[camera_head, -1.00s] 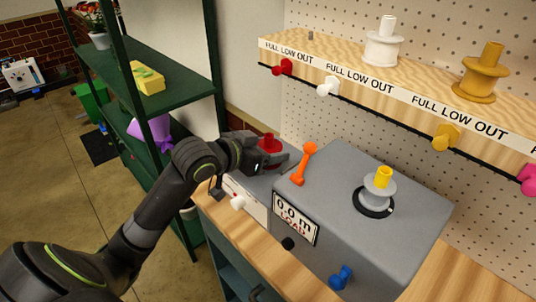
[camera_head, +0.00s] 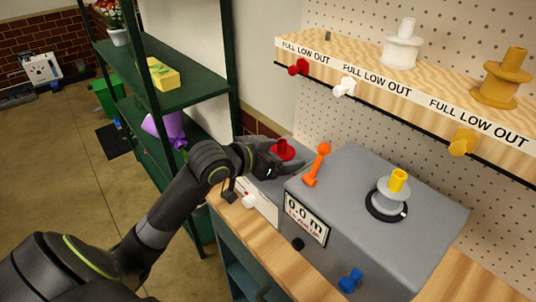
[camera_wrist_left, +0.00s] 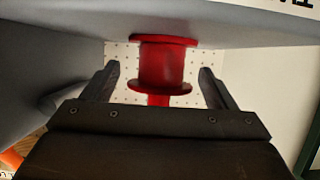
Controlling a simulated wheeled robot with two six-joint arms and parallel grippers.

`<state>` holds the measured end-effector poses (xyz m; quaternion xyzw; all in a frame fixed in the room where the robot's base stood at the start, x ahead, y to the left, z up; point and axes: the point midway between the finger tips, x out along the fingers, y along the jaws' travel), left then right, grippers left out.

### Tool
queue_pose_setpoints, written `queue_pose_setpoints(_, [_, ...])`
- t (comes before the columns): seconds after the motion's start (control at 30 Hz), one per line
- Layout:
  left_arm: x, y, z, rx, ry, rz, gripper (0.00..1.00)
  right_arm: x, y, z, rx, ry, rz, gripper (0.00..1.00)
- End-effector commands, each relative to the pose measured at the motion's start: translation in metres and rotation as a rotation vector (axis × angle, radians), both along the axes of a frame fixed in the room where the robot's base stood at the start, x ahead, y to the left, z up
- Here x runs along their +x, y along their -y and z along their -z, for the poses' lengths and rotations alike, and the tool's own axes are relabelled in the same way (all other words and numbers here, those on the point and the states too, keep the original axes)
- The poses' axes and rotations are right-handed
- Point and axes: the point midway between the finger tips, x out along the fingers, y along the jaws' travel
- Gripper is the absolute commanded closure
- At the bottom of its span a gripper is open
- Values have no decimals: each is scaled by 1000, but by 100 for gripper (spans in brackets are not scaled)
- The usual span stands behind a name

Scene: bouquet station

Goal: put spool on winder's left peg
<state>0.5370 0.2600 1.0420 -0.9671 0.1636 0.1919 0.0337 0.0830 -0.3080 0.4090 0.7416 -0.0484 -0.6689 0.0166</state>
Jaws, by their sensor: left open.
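A red spool (camera_head: 284,149) stands upright at the left end of the grey winder (camera_head: 345,210), left of its orange lever (camera_head: 318,164). Its lower part is hidden by my left gripper (camera_head: 285,166), so I cannot see the peg under it. In the left wrist view the red spool (camera_wrist_left: 162,65) has one flange against or very near the grey surface. My left gripper is open, its two fingers on either side of the spool with a visible gap on each side. My right gripper is not in view.
A grey spool with a yellow top (camera_head: 393,191) sits on the winder's right. The winder's display (camera_head: 306,219) reads 0.0 m. A shelf above holds a white spool (camera_head: 402,47) and a yellow spool (camera_head: 502,78). A green rack (camera_head: 165,95) stands close behind my left arm.

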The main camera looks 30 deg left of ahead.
Motion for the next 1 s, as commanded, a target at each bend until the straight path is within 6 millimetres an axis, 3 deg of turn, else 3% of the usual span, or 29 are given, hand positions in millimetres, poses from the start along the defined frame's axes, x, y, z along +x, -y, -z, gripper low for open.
queue_pose_setpoints(0.77, [-77,-27,-34,8,-2,2,20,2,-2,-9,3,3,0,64])
queue_pose_setpoints(1.0, [-95,-34,-44,2,-6,-3,20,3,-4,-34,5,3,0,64])
